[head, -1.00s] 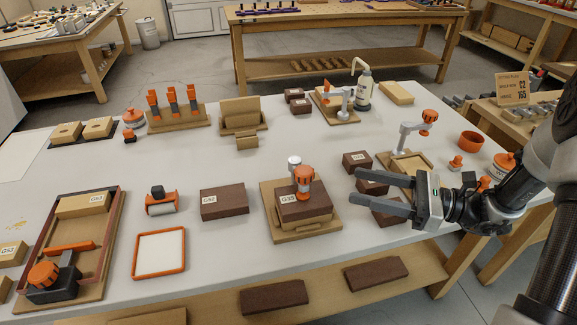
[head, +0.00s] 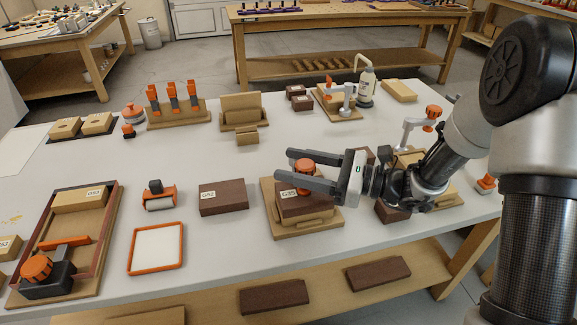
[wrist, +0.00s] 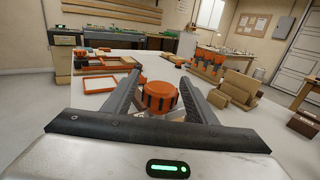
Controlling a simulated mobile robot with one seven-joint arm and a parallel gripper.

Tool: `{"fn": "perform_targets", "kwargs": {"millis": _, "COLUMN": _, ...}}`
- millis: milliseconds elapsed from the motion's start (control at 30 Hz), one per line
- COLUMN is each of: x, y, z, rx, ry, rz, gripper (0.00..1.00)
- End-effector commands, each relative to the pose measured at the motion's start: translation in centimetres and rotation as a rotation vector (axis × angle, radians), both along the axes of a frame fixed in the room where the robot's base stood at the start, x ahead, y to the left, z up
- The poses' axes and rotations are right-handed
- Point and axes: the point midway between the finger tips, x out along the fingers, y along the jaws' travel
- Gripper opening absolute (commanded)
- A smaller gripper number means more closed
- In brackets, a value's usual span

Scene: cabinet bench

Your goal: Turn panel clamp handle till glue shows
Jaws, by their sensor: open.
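An orange ribbed clamp handle (head: 303,181) stands above the dark brown block labelled G35 (head: 296,206), which rests on a light wooden base (head: 290,234). My gripper (head: 283,167) is open and level, reaching in from the right. Its two fingers lie on either side of the handle, with the tips a little past it. In the wrist view the handle (wrist: 160,97) sits between the open fingers (wrist: 160,77), with a gap visible on the right side. The fingers partly hide the handle and the clamp post. I cannot make out any glue at the block.
A framed clamp with an orange knob (head: 37,267) stands far left. Another clamp (head: 420,127) is behind my wrist. The front middle tabletop is clear.

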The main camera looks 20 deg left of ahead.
Motion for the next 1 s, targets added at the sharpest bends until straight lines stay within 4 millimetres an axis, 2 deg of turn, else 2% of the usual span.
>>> {"fn": "perform_targets", "kwargs": {"millis": 200, "x": -0.01, "y": 1.5, "z": 0.01, "rx": 0.0, "ry": 0.0, "rz": 0.0, "gripper": 0.52}}
{"fn": "perform_targets", "kwargs": {"millis": 467, "x": 0.0, "y": 1.57, "z": 0.04, "rx": 0.0, "ry": 0.0, "rz": 0.0, "gripper": 0.52}}
{"fn": "perform_targets", "kwargs": {"millis": 700, "x": 0.0, "y": 1.54, "z": 0.02, "rx": 0.0, "ry": 0.001, "rz": 0.0, "gripper": 0.11}}
{"fn": "perform_targets", "kwargs": {"millis": 1000, "x": 0.1, "y": 1.5, "z": 0.09, "rx": 0.001, "ry": 0.003, "rz": -0.041, "gripper": 0.11}}
